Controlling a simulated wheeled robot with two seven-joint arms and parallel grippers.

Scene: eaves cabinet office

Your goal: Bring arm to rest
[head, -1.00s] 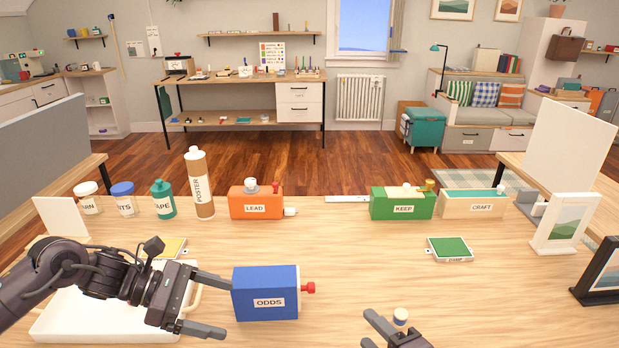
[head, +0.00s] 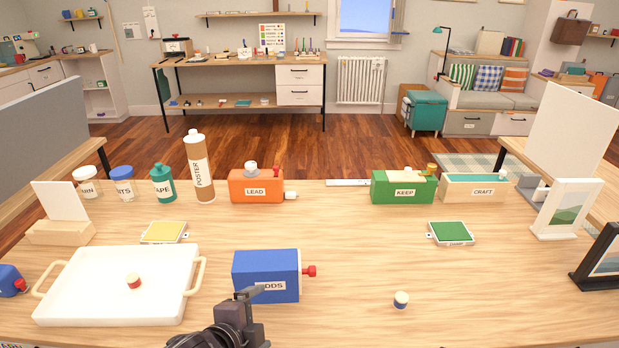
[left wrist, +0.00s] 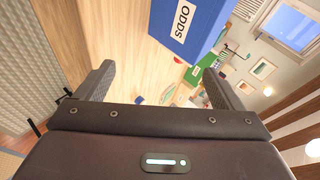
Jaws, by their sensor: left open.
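My left arm shows at the bottom of the head view, with its gripper (head: 238,318) low in front of the blue ODDS box (head: 266,270) and partly covering its label. In the left wrist view the two fingers of my left gripper (left wrist: 158,80) stand wide apart with nothing between them. The ODDS box (left wrist: 190,22) shows beyond them, tilted by the camera angle. My right gripper is out of view.
The orange LEAD box (head: 258,184) and green KEEP box (head: 404,187) stand at the back. The table's middle is clear.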

